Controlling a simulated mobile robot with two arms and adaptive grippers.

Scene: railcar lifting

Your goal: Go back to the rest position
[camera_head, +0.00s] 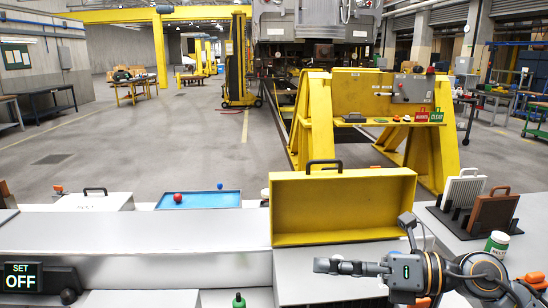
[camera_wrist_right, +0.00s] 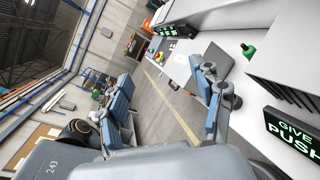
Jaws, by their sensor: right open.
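My right gripper (camera_head: 322,265) reaches in from the lower right of the head view, pointing left, in front of the yellow open-fronted box (camera_head: 344,203) and over the light grey bench top. In the right wrist view its two blue-padded fingers (camera_wrist_right: 163,78) stand wide apart with nothing between them. Whether it touches the bench cannot be told. My left gripper shows in neither view.
A blue tray (camera_head: 228,200) with a red ball (camera_head: 177,198) lies left of the box. White and brown slotted panels (camera_head: 492,213) and a green-labelled jar (camera_head: 497,242) stand to the right. A "SET OFF" display (camera_head: 22,276) sits lower left.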

